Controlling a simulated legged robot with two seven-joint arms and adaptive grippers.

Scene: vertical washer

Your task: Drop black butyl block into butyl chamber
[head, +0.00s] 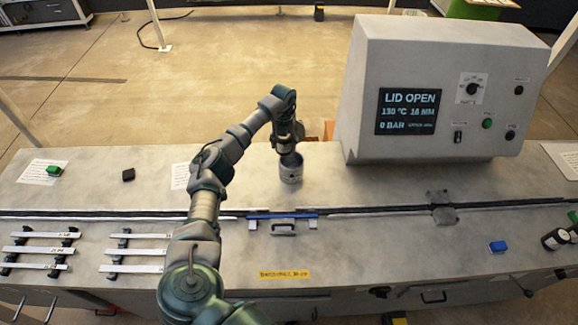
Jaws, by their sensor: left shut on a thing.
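My left gripper (291,158) points down at the mouth of a light grey round chamber (291,176) on the bench, right of the picture's middle-left. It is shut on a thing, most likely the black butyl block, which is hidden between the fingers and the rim. I cannot tell whether its fingertips are just above the mouth or inside it. A small black piece (128,174) lies on the bench to the left, apart from the gripper. My right gripper is not in view.
A grey control box (445,90) stands at the right, its screen reading LID OPEN. A dark slot (380,210) runs along the bench. Pale strips on racks (137,252) lie at the front left. A blue piece (498,246) lies at the right.

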